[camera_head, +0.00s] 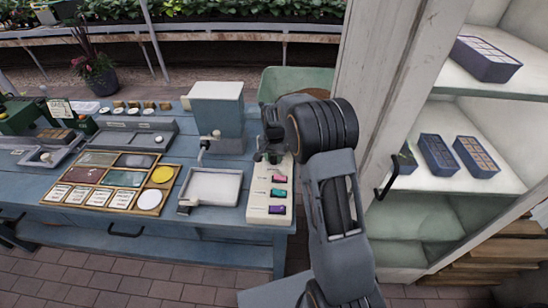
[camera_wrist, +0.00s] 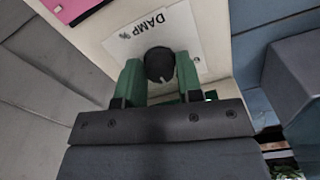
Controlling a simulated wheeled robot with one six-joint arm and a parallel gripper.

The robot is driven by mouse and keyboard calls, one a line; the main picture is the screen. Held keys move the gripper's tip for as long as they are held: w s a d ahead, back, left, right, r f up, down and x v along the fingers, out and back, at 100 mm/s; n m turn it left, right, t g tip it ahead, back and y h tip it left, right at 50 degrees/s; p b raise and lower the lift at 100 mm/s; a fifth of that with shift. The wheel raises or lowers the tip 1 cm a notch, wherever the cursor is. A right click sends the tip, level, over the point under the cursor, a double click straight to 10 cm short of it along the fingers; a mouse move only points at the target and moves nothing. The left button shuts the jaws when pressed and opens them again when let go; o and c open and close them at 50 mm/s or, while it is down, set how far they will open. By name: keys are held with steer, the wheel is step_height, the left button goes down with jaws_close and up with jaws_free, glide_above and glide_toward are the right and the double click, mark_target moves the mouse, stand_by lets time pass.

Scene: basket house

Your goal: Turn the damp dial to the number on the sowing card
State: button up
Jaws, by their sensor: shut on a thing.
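The damp dial (camera_wrist: 159,65) is a round black knob with a pale pointer mark, on a white plate (camera_wrist: 180,40) labelled "DAMP %". My gripper (camera_wrist: 159,75) has its two green fingers closed on either side of the dial. In the head view my gripper (camera_head: 272,152) is at the far end of the cream control box (camera_head: 257,200) and hides the dial. No numbers around the dial can be read. A small white card (camera_head: 57,107) stands at the left of the bench; its writing is too small to read, and I cannot tell whether it is the sowing card.
Pink (camera_head: 279,178), teal (camera_head: 278,193) and purple (camera_head: 277,210) switches lie along the box. A compartmented wooden tray (camera_head: 106,210) lies further left. An open white cabinet (camera_head: 385,140) stands close right.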

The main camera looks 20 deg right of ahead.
mark_target(274, 158)
steer(key=m, duration=1.1)
steer(key=shift+m+b, duration=0.35)
steer(key=shift+m, duration=0.05)
stand_by(0.4)
steer(key=o, duration=0.9)
step_height(274, 158, up, 14)
steer(key=shift+f, duration=0.1)
stand_by(0.5)
